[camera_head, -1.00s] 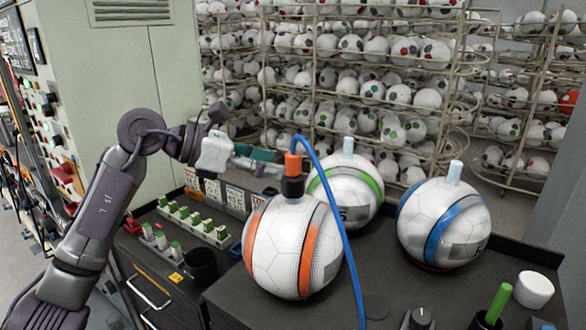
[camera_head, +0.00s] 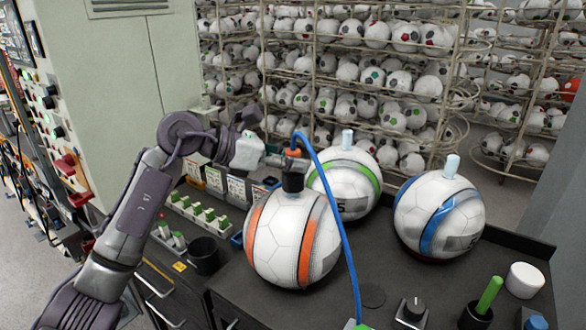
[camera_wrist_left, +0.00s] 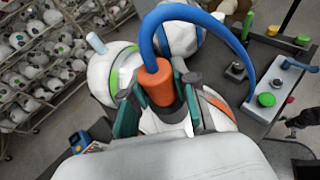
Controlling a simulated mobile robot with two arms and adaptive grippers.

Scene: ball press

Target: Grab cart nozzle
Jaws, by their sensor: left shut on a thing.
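The nozzle (camera_head: 293,183) has an orange upper part, a black lower part and a blue hose curving from its top. It stands upright over the top of the orange-striped ball (camera_head: 291,248). My left gripper (camera_head: 290,163) reaches in from the left and is shut on the nozzle. In the left wrist view the orange part of the nozzle (camera_wrist_left: 156,84) sits between the two fingers of my left gripper (camera_wrist_left: 160,108). The fingers hide part of the nozzle in the head view. My right gripper is not in view.
A green-striped ball (camera_head: 344,181) stands behind, and a blue-striped ball (camera_head: 440,220) stands to the right. The blue hose (camera_head: 341,235) crosses in front of the orange-striped ball. A black knob (camera_head: 413,309), a green handle (camera_head: 490,294) and a white cylinder (camera_head: 525,280) are at the front right.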

